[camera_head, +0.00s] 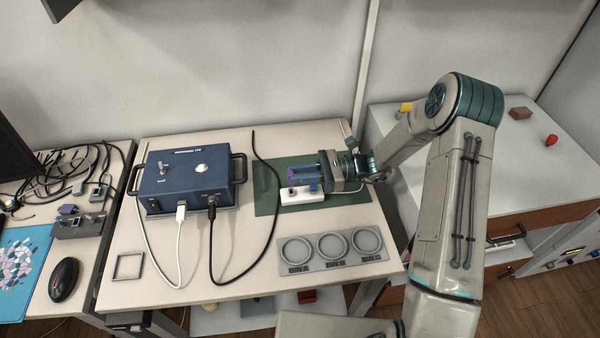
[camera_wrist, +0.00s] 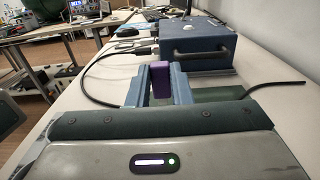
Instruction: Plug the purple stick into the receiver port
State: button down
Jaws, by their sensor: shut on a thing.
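My gripper (camera_head: 318,178) reaches in from the right over the green mat (camera_head: 268,200). It is shut on the purple stick (camera_head: 292,178), which stands upright between the fingertips. The purple stick also shows in the wrist view (camera_wrist: 160,82), between the two blue-grey fingers. Below it in the head view is a white block (camera_head: 302,196) with small dark and blue parts on top, likely the receiver. The stick's lower end is close above the left part of this block; I cannot tell whether it touches or sits in a port. The port itself is hidden.
A blue box (camera_head: 187,181) with a white and a black cable stands left of the mat. A loose black cable (camera_head: 277,215) runs beside and across the mat. A grey tray with three round bins (camera_head: 332,265) lies in front. A square frame (camera_head: 128,266) lies at front left.

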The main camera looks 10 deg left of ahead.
jog(key=shift+f, duration=0.2)
jog(key=shift+f+b, duration=0.4)
jog(key=shift+f, duration=0.05)
jog(key=c, duration=1.2)
grip_release()
jog(key=shift+c, duration=0.2)
jog(key=shift+d, duration=0.1)
jog(key=b+v, duration=0.1)
jog(key=v, duration=1.2)
jog(key=shift+d+b, duration=0.3)
